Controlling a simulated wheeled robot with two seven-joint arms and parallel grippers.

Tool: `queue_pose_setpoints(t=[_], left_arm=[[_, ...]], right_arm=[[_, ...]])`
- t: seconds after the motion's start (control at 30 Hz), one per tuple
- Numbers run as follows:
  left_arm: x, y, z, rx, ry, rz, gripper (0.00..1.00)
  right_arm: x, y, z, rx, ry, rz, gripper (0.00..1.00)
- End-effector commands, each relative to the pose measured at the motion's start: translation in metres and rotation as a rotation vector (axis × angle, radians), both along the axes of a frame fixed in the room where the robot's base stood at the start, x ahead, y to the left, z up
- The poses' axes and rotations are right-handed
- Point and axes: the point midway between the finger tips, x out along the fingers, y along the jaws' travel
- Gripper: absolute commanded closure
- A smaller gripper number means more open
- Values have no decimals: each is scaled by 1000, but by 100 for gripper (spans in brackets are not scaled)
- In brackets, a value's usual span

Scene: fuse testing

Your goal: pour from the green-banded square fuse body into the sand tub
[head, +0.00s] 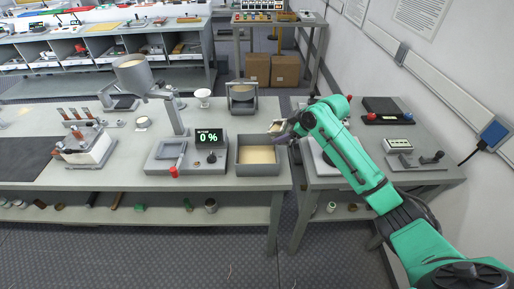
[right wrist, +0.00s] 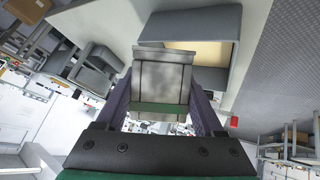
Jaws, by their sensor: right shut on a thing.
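The square fuse body (head: 276,128) is small and pale in the head view, just past the tub's back right corner. In the right wrist view it is a grey metal block (right wrist: 161,82) with a green band near the gripper. My right gripper (head: 284,131) is shut on it, with a finger on each side in the right wrist view (right wrist: 161,92). It looks tilted; its opening is hard to make out. The sand tub (head: 258,171) is a grey box with pale sand inside. It also shows behind the fuse body in the right wrist view (right wrist: 213,22). No falling sand is visible. My left gripper is out of view.
A station with a display reading 0 % (head: 209,138) and a red-knobbed lever stands left of the tub. A sand hopper (head: 133,74) and a grey cradle (head: 242,97) stand behind. A side table (head: 420,178) with devices lies right. The wall is close at right.

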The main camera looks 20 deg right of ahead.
Motion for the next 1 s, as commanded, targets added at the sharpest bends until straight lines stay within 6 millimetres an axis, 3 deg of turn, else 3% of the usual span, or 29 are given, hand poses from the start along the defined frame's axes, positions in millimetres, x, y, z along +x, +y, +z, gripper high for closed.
queue_pose_setpoints(t=[1.0], left_arm=[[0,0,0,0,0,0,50]], right_arm=[[2,5,4,-58,11,0,100]])
